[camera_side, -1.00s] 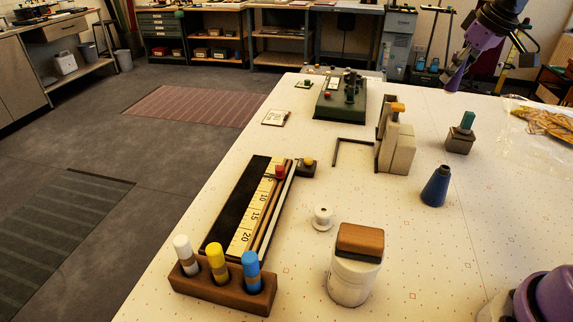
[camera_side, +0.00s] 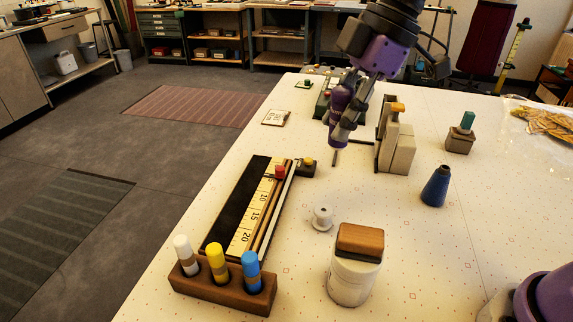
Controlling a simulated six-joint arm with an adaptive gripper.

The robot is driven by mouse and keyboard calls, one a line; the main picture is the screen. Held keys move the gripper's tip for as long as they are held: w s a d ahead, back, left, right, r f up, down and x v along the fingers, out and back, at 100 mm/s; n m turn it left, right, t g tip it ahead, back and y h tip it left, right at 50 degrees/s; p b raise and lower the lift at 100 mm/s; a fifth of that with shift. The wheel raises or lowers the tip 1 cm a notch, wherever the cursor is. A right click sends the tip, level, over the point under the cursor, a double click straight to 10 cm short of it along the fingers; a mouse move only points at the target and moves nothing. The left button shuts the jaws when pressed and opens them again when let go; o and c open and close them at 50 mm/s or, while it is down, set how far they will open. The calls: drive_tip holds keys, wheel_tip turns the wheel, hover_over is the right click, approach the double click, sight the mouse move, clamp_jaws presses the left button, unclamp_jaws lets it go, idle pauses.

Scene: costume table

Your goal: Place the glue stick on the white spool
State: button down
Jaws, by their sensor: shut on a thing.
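My gripper (camera_side: 346,121) is at the upper middle of the side view, above the table. It is shut on a purple stick-shaped thing, which looks like the glue stick (camera_side: 337,141). The stick points down, nearly upright, and the fingers cover part of it. Nothing rests on the spool. Several other glue-stick-like tubes, white, yellow and blue, stand in a brown wooden holder (camera_side: 221,290) at the front left.
A ruler board (camera_side: 252,208) lies left of the spool. A white jar (camera_side: 350,279) with a brown block on top stands front right of it. A blue cone (camera_side: 436,187) and grey blocks (camera_side: 400,153) stand to the right.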

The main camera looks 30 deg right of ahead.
drive_tip(key=s+a+n+g, duration=0.1)
drive_tip(key=s+a+n, duration=0.3)
drive_tip(key=s+a, duration=0.2)
hover_over(324, 210)
wheel_tip(324, 210, down, 12)
drive_tip(key=shift+f, duration=2.05)
drive_tip(key=shift+f, duration=0.1)
drive_tip(key=c, duration=0.6)
unclamp_jaws()
drive_tip(key=shift+c, duration=0.2)
